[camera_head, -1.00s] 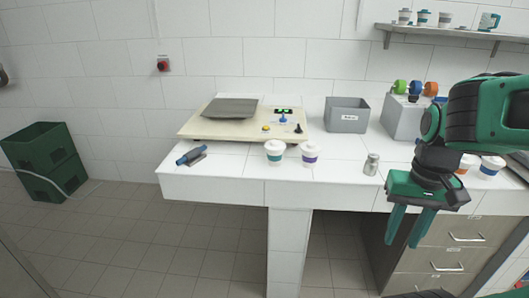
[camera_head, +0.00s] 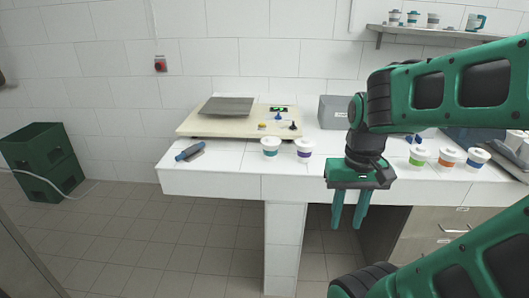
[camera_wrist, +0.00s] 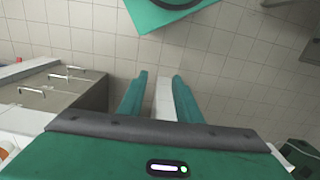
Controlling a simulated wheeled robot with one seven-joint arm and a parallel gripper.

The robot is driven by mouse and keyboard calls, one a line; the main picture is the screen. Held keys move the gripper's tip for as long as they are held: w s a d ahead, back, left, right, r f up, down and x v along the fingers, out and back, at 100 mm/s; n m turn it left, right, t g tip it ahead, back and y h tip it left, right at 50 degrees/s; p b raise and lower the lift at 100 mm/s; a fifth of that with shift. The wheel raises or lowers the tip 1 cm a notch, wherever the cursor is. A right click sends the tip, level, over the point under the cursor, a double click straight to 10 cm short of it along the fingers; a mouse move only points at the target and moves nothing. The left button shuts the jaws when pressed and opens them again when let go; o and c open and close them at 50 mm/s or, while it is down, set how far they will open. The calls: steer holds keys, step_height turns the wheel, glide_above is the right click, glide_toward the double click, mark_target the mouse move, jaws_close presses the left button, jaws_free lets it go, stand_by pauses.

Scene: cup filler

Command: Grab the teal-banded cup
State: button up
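The teal-banded cup (camera_head: 270,146) is a white lidded cup standing upright near the front edge of the white counter in the head view. A purple-banded cup (camera_head: 304,148) stands just to its right, a small gap apart. My gripper (camera_head: 348,222) hangs pointing down in front of the counter, to the right of and lower than both cups. Its two green fingers are apart with nothing between them.
A scale-like board (camera_head: 225,127) with small knobs stands behind the cups. A blue tool (camera_head: 189,151) lies left. A grey bin (camera_head: 334,111) is partly behind my arm. Several banded cups (camera_head: 447,157) stand at the right. A wall shelf (camera_head: 440,31) holds more cups.

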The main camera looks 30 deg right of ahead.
steer(key=o, duration=0.6)
steer(key=shift+s+r, duration=0.15)
steer(key=shift+s, duration=0.3)
steer(key=shift+o, duration=0.2)
steer(key=w+a+f+m+t+y, duration=0.25)
steer(key=w+f+m, duration=0.35)
steer(key=w, duration=0.6)
steer(key=w+a+f+m+t+y, duration=0.2)
steer(key=w+f+m+t+y, duration=0.4)
steer(key=w, duration=0.5)
steer(key=m+t+h, duration=0.5)
steer(key=m+t, duration=0.4)
steer(key=m, duration=0.6)
glide_toward(276, 151)
steer(key=shift+a+r, duration=0.1)
steer(key=shift+r, duration=0.2)
steer(key=shift+f+x, duration=0.15)
steer(key=shift+x, duration=2.4)
steer(key=shift+f+x, duration=0.2)
steer(key=shift+x, duration=2.35)
